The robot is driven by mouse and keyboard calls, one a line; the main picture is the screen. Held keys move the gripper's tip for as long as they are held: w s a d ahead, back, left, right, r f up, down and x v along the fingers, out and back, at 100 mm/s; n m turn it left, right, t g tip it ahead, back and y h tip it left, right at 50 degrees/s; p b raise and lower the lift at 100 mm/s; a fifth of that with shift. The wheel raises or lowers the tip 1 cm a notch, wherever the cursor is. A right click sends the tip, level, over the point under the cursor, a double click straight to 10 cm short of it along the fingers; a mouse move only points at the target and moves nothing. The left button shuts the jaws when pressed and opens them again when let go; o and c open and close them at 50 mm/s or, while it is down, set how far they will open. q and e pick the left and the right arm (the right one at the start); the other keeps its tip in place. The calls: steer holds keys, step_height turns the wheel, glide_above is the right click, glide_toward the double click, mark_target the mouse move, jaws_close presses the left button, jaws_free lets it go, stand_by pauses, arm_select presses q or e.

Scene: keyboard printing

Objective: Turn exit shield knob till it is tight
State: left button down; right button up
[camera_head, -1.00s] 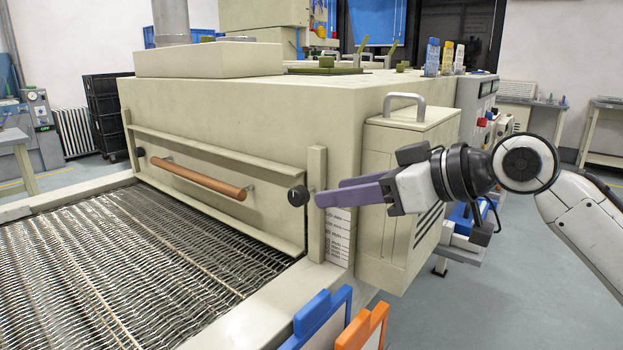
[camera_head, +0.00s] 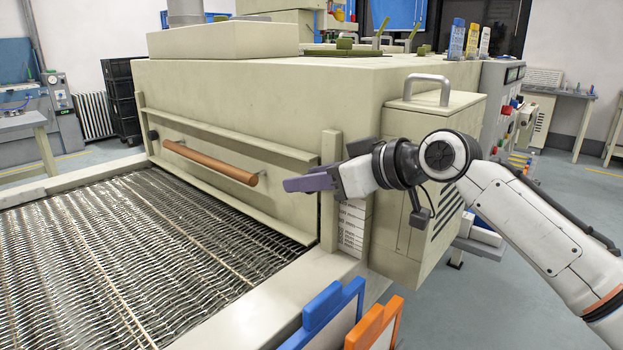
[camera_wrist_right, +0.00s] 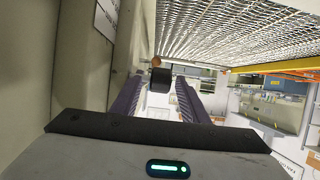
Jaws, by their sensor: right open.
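The exit shield is the cream front panel (camera_head: 215,160) with a copper-coloured bar handle (camera_head: 210,162). A black knob (camera_head: 154,135) shows at its far left end. The knob at the near right end is hidden in the head view by my right gripper (camera_head: 287,185), whose purple fingers point left across the post there. In the right wrist view a black knob (camera_wrist_right: 160,80) sits between the open finger ends of my right gripper (camera_wrist_right: 161,84). I cannot tell whether the fingers touch it. My left gripper is not in view.
A wire-mesh conveyor (camera_head: 130,255) runs out below the panel. A cream side box (camera_head: 425,165) with a grey handle stands behind my right arm. Blue (camera_head: 325,308) and orange (camera_head: 375,328) frames stand at the front. Open floor lies to the right.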

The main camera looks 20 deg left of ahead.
steer(key=shift+c, duration=1.1)
jaws_close()
steer(key=shift+f, duration=0.1)
steer(key=shift+y, duration=0.3)
